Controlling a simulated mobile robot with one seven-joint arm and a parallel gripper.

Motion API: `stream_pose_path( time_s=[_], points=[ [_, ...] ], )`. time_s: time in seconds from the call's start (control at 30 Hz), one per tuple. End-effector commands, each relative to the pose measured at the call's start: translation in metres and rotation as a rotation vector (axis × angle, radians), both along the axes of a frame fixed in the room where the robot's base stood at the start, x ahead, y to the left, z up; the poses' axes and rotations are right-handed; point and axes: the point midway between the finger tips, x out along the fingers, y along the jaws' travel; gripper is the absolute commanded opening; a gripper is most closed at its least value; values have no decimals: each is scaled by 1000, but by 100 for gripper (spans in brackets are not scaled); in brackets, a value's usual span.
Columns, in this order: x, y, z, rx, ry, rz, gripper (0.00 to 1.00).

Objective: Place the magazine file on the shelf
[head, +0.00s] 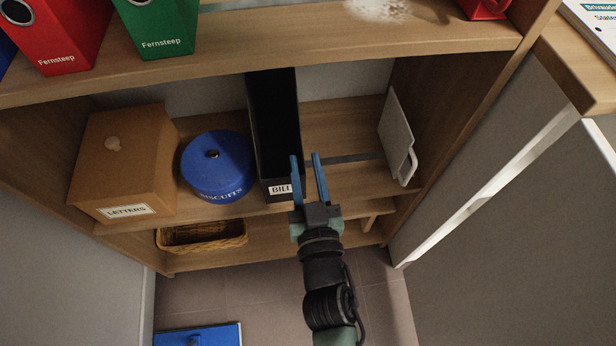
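The black magazine file (275,130) stands upright on the middle shelf (340,190) of the wooden unit. Its front carries a white label that reads "BILL", with the end of the label covered by my gripper. My gripper (308,165) has two blue fingers, spread apart with nothing visible held between them. The fingers are at the file's lower right front edge. The left finger overlaps that edge in the picture, and the right finger is over bare shelf. I cannot tell whether the left finger touches the file.
On the same shelf, a blue biscuit tin (217,168) is close left of the file, with a brown letters box (125,160) beyond it. A white board-like object (397,138) leans at the right wall. A basket (202,237) sits below. Binders (155,28) stand above.

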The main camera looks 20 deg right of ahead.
Motion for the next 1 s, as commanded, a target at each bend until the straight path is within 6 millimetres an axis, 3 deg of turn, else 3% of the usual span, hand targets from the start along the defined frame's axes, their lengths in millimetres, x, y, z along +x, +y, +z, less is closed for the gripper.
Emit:
stream_pose_path(
  time_s=[0.1, 0.3, 1.0],
  points=[
    [-14, 3, 0, -1, 1, -1, 34],
    [-23, 7, 1, 0, 0, 0, 34],
    [-24, 7, 0, -1, 0, 0, 34]
  ],
)
